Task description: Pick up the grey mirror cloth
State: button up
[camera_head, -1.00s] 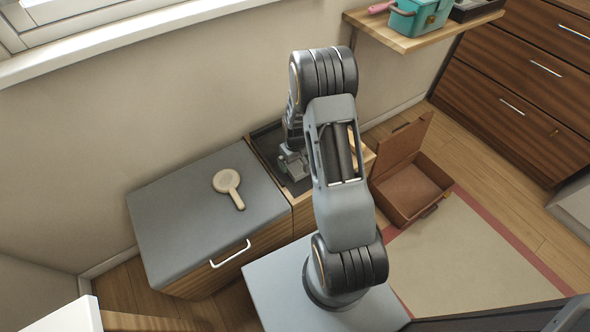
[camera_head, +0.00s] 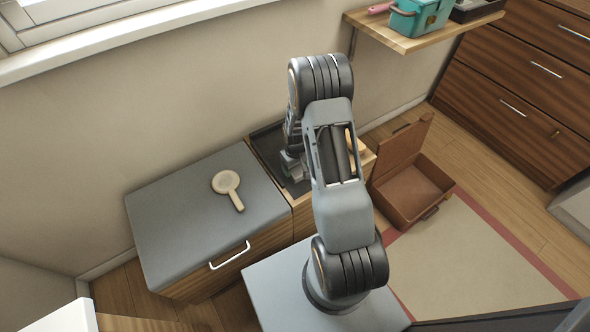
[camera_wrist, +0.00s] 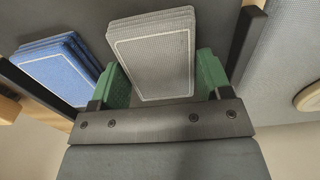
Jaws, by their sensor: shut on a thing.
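The grey mirror cloth (camera_wrist: 155,55) is a folded grey stack with a pale stitched border, in the middle of the wrist view. My gripper (camera_wrist: 160,80) has its green-padded fingers on either side of the cloth and is shut on it. In the head view my gripper (camera_head: 293,172) points down over the dark tray at the back of the wooden unit, and my arm hides the cloth there. I cannot tell whether the cloth is clear of the tray floor.
A folded blue cloth (camera_wrist: 58,70) lies left of the grey one. A dark tray wall (camera_wrist: 245,40) stands close on the right. A round brush or hand mirror (camera_head: 227,183) lies on the grey cabinet top (camera_head: 180,225). An open brown case (camera_head: 410,195) is on the floor at right.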

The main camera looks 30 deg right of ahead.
jog(key=shift+r, duration=0.15)
jog(key=shift+r+p, duration=0.3)
jog(key=shift+r, duration=0.25)
jog(key=r, duration=0.1)
jog(key=r+p, duration=0.1)
jog(key=shift+s+r, duration=0.2)
jog(key=shift+r, duration=0.15)
jog(key=s+r, duration=0.1)
jog(key=s+r+p, duration=0.1)
jog(key=r, duration=0.1)
jog(key=s+r, duration=0.2)
jog(key=shift+s+d+p, duration=0.1)
jog(key=shift+d+p, duration=0.2)
jog(key=shift+p, duration=0.1)
jog(key=s+d+r+p, duration=0.1)
jog(key=s+r, duration=0.3)
jog(key=s, duration=0.5)
jog(key=shift+s+p, duration=0.2)
jog(key=shift+p, duration=0.15)
